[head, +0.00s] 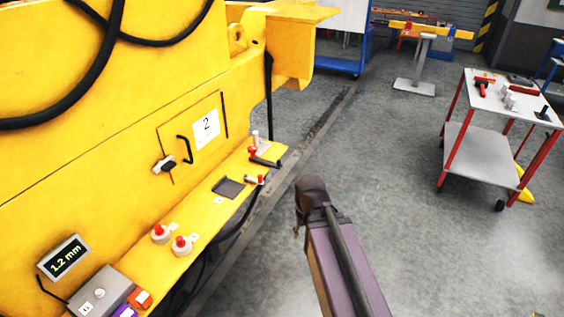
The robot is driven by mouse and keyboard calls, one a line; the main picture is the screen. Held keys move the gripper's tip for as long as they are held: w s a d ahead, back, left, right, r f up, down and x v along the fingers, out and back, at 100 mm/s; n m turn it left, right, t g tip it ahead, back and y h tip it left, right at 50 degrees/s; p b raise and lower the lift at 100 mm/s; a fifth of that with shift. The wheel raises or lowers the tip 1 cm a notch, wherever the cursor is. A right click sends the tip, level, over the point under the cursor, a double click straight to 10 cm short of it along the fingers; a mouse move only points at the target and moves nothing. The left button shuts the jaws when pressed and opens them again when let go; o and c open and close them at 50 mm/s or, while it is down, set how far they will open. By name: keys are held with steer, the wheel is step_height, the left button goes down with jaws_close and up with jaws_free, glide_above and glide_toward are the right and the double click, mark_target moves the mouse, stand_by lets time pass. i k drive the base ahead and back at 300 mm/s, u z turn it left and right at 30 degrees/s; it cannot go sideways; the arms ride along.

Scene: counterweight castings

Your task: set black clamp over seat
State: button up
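A small clamp with a black bar (266,162) and a red knob is at the far end of the yellow ledge; I take it as the black clamp. Its bar points to the right, toward the ledge's outer edge, away from the dark square plate (229,187). This plate lies flat and uncovered on the ledge and may be the seat; I cannot be sure. A second clamp with a grey bar (254,180) and red tip sits between them. My arm reaches up from the bottom, right of the ledge and apart from it.
Two red-topped round fittings (181,245) stand on the nearer ledge. A gauge display (64,257) reads 1.2 mm, near a grey box (101,291). A door with a black handle (185,149) is above the ledge. A red-legged cart (472,158) stands right; the floor between is clear.

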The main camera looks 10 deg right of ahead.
mark_target(277, 166)
steer(key=u, duration=0.05)
steer(key=i, duration=1)
